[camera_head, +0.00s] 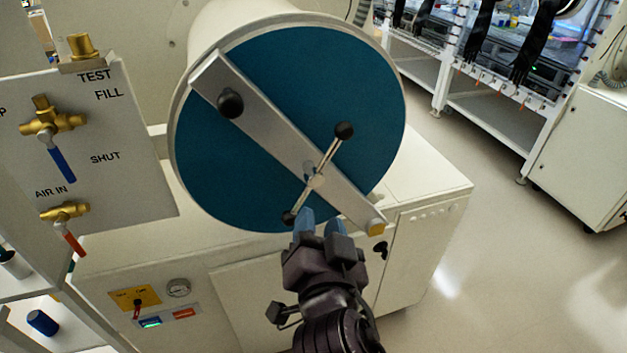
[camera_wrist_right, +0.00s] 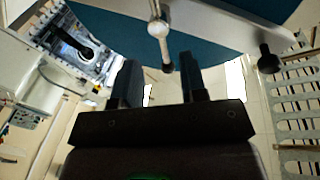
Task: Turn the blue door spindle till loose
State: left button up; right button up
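The blue round door (camera_head: 270,75) closes the end of a white cylinder, with a silver bar (camera_head: 275,130) lying diagonally across it. The spindle (camera_head: 316,181) sits on the bar, with a thin tommy bar through it ending in two black balls, one upper right and one lower left. My right gripper (camera_head: 320,226) is just below the spindle, its fingertips close to the lower ball. In the right wrist view the fingers (camera_wrist_right: 160,72) are apart, and the spindle handle (camera_wrist_right: 159,30) shows beyond and between their tips. I see no contact. My left gripper is out of view.
A valve panel (camera_head: 105,165) with brass valves stands at the left. A white cabinet (camera_head: 420,225) is below the door. A black knob (camera_head: 230,103) sits on the bar's upper end. Open floor (camera_head: 510,270) lies to the right, with glovebox stands behind.

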aim_at(314, 182)
jog(key=w, duration=0.3)
jog(key=w+p, duration=0.1)
jog(key=w, duration=0.5)
jog(key=shift+w+a+p, duration=0.15)
jog(key=shift+a+p, duration=0.2)
jog(key=shift+a, duration=0.05)
jog(key=shift+w, duration=0.65)
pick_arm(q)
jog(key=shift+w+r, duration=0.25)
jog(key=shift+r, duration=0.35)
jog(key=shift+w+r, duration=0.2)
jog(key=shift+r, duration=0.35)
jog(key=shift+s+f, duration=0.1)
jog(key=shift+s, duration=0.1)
pick_arm(e)
jog(key=c, duration=0.7)
grip_shut()
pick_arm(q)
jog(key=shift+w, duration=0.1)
